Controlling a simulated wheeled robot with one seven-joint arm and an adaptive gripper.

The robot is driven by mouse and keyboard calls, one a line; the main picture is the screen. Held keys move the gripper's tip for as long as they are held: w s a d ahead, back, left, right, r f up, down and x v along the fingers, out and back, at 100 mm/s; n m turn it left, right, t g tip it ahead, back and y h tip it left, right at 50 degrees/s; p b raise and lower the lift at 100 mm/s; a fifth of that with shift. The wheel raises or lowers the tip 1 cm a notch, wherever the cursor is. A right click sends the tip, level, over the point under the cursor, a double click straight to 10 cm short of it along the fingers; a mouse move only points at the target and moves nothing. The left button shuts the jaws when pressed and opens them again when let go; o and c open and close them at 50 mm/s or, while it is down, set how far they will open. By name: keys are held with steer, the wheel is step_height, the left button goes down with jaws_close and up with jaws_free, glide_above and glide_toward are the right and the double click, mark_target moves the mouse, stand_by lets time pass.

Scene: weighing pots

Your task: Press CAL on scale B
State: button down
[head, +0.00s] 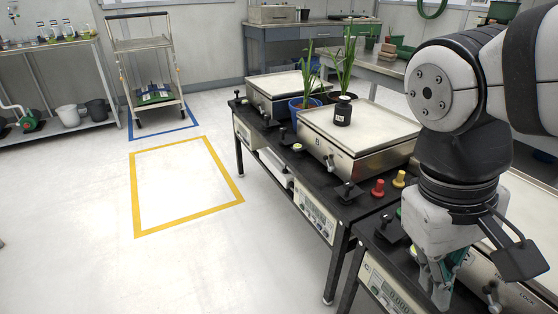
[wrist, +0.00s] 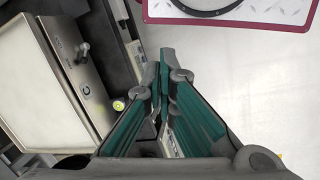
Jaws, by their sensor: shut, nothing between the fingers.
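Scale B (head: 370,136) stands mid-bench in the head view, with a pale top plate and a "B" on its steel front. A black weight or bottle with a white label (head: 343,112) stands on its plate. The front panel (head: 316,214) below it carries a display and small buttons; I cannot read which is CAL. My gripper (head: 440,290) is shut and empty, pointing down at the lower right, in front of scale C and apart from scale B's panel. In the wrist view my gripper (wrist: 166,62) shows its green finger pads, with scale C (wrist: 45,80) to the left.
Knobs, a red button (head: 378,188) and a yellow button (head: 398,179) stand up from the bench edge. Plants in a blue pot (head: 305,108) and a dark pot are behind. A yellow floor outline (head: 188,222) encloses clear floor at left. A trolley (head: 143,75) stands farther back.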

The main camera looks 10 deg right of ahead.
mark_target(325, 234)
steer(key=w+d+f+n+h+p, duration=0.1)
steer(key=w+d+f+n+h, duration=0.1)
steer(key=w+h, duration=0.35)
steer(key=w+d+f+n+h+p, duration=0.1)
steer(key=w+f+h, duration=0.1)
steer(key=w, duration=0.7)
steer(key=w+d+f+n+h, duration=0.2)
steer(key=w+h, duration=0.1)
steer(key=w, duration=0.5)
steer(key=w+a+f+n+t+h+p, duration=0.25)
steer(key=w+a+f+n+t, duration=0.35)
steer(key=w+f, duration=0.45)
steer(key=w+a+f+n+t+y, duration=0.1)
steer(key=a+f+n+t+y, duration=0.1)
steer(key=f, duration=0.5)
steer(key=a+f+n+t+y, duration=0.3)
steer(key=f+n, duration=0.3)
steer(key=f, duration=0.2)
steer(key=w+a+f+n+t+y, duration=0.1)
steer(key=a+f+n+t+y, duration=0.2)
steer(key=f, duration=0.5)
steer(key=shift+w+a+n+t+p, duration=0.35)
steer(key=shift+n+t, duration=0.25)
steer(key=shift+t, duration=0.5)
steer(key=w+d, duration=0.2)
steer(key=d, duration=0.6)
steer(key=shift+w+d, duration=0.15)
steer(key=shift+w, duration=0.15)
